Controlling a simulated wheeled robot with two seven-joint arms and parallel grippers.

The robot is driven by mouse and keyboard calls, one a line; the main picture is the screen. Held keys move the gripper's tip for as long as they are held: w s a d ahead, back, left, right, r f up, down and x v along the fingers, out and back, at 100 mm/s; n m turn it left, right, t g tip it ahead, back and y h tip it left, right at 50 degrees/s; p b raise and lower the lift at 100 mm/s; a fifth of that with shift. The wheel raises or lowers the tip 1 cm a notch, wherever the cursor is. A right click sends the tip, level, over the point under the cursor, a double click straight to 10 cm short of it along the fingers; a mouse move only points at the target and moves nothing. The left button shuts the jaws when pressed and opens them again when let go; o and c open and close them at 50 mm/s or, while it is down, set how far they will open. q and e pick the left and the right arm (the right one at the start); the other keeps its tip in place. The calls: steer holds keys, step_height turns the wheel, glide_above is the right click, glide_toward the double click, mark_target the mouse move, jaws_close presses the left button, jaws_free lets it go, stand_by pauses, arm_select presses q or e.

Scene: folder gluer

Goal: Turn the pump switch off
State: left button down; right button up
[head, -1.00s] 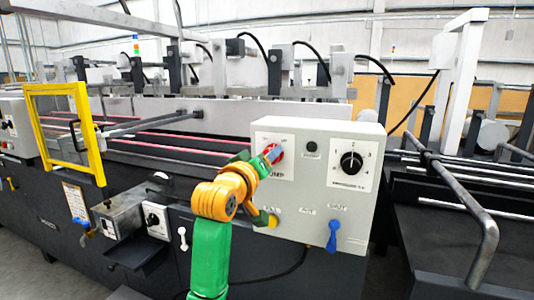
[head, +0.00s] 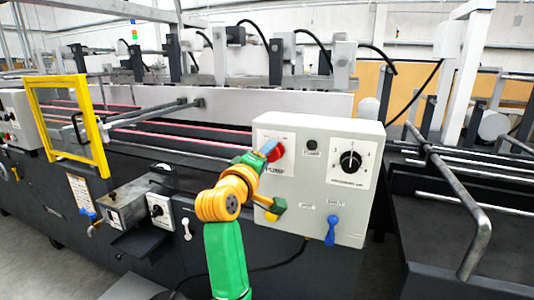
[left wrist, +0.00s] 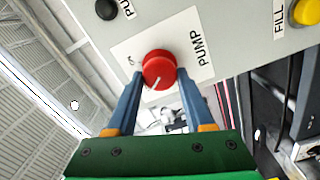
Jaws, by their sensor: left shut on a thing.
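The pump switch is a round red knob (head: 278,152) on a white plate marked PUMP, at the upper left of a light grey control box. In the left wrist view the knob (left wrist: 158,68) sits between the two blue fingers of my left gripper (left wrist: 161,78), and a white line shows on its face. In the head view my left gripper (head: 268,149) reaches the knob from the lower left and covers part of it. It is shut on the knob. Small print beside the knob is too small to read. My right gripper is out of view.
The control box (head: 350,222) also carries a black button (head: 312,145), a black dial (head: 350,160), a yellow FILL handle (head: 276,207) close under my gripper and a blue handle (head: 332,230). A yellow frame (head: 107,160) stands left. A bent metal rail (head: 478,232) runs at right.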

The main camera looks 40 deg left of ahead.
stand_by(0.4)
arm_select(q)
steer(key=shift+c, duration=1.5)
jaws_free()
steer(key=shift+w, duration=0.1)
steer(key=b+v, duration=0.1)
steer(key=v, duration=0.6)
steer(key=shift+f, duration=0.1)
